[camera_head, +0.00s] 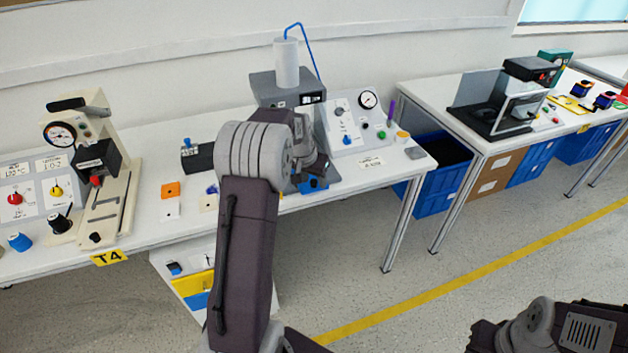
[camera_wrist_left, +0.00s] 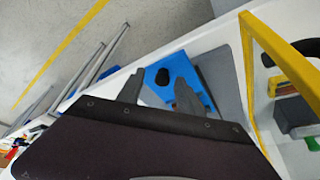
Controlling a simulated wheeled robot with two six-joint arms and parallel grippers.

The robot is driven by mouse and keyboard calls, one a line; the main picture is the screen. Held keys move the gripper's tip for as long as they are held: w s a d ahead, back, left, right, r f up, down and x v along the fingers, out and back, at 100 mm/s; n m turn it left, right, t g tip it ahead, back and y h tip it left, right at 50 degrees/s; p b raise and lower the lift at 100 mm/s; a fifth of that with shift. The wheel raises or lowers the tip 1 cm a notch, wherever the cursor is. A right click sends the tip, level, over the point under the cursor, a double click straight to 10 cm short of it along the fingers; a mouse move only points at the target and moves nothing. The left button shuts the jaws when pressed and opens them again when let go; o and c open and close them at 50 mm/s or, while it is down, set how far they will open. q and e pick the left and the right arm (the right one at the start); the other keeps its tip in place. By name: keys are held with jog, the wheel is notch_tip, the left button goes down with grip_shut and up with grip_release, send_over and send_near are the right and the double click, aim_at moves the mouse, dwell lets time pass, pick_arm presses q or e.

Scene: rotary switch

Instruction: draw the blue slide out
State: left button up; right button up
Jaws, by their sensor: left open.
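The blue slide (camera_head: 314,185) sits at the front foot of the grey bench machine (camera_head: 272,88), near the table's front edge. In the head view my left arm and wrist cover part of the machine and most of the gripper. My right arm shows at the lower right, with its gripper out of view.
A yellow bar frame (camera_wrist_left: 249,65) stands beside the slide in the left wrist view. A control panel with a gauge (camera_head: 367,99) is right of the machine. A beige press (camera_head: 112,190) stands at left. The floor before the table is open.

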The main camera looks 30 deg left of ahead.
pick_arm(q)
jog(key=p+v, duration=0.1)
jog(key=v, duration=0.7)
jog(key=d+r+m+p, duration=0.1)
jog(key=d+r+p, duration=0.3)
jog(key=d+r, duration=0.1)
jog(key=s+d+m+g+h+p, duration=0.15)
jog(key=s+d+p, duration=0.25)
jog(key=s+d, duration=0.4)
jog(key=s+d+f+n+g, duration=0.1)
jog(key=s+f, duration=0.2)
jog(key=s, duration=0.4)
jog(key=s+d+f+n+p, duration=0.1)
jog(key=s+f, duration=0.3)
jog(key=s, duration=0.3)
jog(key=shift+d+g+y, duration=0.35)
jog(key=shift+d+y, duration=0.05)
jog(key=shift+y, duration=0.05)
